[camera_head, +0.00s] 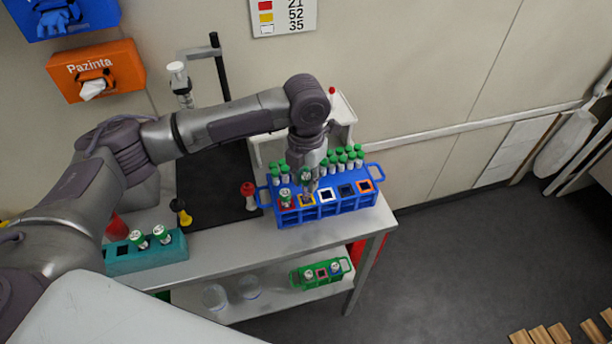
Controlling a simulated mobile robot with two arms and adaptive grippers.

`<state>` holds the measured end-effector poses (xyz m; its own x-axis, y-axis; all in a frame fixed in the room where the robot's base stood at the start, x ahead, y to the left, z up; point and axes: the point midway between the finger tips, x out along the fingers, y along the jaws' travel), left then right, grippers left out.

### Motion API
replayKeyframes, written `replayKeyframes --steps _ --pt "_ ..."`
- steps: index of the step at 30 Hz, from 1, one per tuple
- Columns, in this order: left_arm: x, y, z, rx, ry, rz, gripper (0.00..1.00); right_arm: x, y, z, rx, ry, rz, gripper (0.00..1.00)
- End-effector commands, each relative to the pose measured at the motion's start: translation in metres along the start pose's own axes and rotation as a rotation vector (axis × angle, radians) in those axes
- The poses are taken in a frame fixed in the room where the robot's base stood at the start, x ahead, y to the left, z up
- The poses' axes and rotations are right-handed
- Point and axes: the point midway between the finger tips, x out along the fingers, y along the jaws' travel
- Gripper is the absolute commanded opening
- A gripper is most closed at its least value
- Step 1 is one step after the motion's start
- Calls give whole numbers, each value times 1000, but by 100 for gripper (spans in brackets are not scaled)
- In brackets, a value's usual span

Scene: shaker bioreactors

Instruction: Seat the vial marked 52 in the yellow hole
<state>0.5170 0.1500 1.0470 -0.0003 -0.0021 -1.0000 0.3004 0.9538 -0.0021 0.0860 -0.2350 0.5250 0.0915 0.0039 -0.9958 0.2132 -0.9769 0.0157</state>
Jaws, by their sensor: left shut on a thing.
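A blue rack (318,211) stands at the right end of the bench. Its front row has holes with coloured rims. The yellow hole (306,201) is second from the left, right below my left gripper (309,184). That gripper points down and is shut on a green-capped vial (303,175), mostly hidden by the fingers. I cannot read its mark or tell whether its lower end is inside the hole. A wall chart (283,17) shows red by 21, yellow by 52 and white by 35. My right gripper is not in view.
Another green-capped vial (285,197) stands in the leftmost front hole. Several green-capped vials fill the rack's back rows. A teal rack (150,257) with two vials stands at the left. A red-topped item (248,195) stands beside the blue rack. A green rack (322,283) is on the lower shelf.

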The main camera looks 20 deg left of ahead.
Motion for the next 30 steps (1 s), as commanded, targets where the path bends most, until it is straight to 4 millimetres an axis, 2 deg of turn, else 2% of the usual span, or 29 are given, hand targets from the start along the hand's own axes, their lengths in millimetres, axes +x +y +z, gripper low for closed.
replayKeyframes --steps 30 --pt "9 0 0 0 0 1 6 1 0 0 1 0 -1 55"
